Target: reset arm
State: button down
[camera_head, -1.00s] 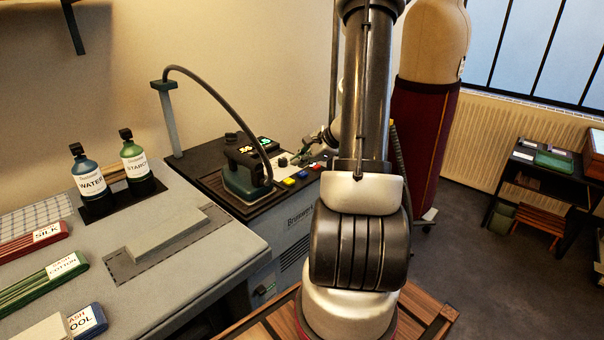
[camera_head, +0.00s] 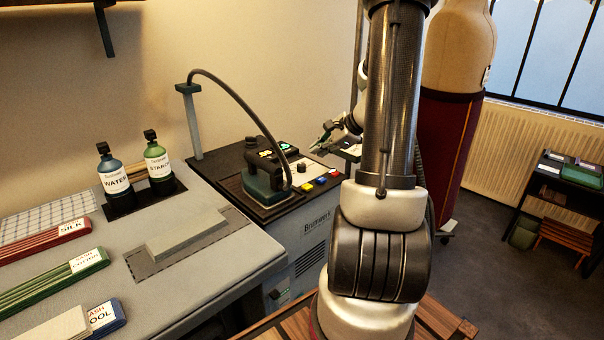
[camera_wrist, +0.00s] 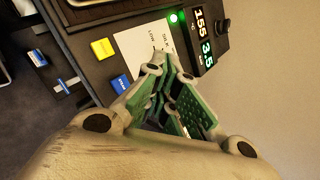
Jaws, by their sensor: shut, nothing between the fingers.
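My gripper (camera_head: 322,141) is a small grey clamp with green finger pads, partly hidden behind my arm in the head view. In the wrist view, my gripper (camera_wrist: 170,88) is shut and empty. It is over the control panel of the steam station (camera_head: 316,222), beside a white label card (camera_wrist: 143,48) and the lit number display (camera_wrist: 203,38). My arm stands upright in the middle of the head view and hides part of the station's right side.
A green iron (camera_head: 264,182) with an arched hose rests on the station. Water (camera_head: 111,174) and starch (camera_head: 158,162) bottles stand left of it. Folded sashes (camera_head: 62,280) lie on the grey table (camera_head: 190,285). A dress form (camera_head: 455,130) stands close behind my arm.

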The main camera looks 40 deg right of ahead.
jog(key=s+a+r+n+g, duration=0.2)
jog(key=s+a+n+g, duration=0.5)
jog(key=s+n, duration=0.6)
jog(key=s+a+r+n+t+h, duration=0.2)
jog(key=s+a+r+n+h, duration=0.1)
jog(key=s+a+r+n, duration=0.6)
notch_tip(320, 180, up, 3)
jog(key=shift+a+f+n+t, duration=0.1)
jog(key=shift+a+n+t, duration=0.3)
jog(key=shift+a+n, duration=0.15)
jog(key=shift+a, duration=0.15)
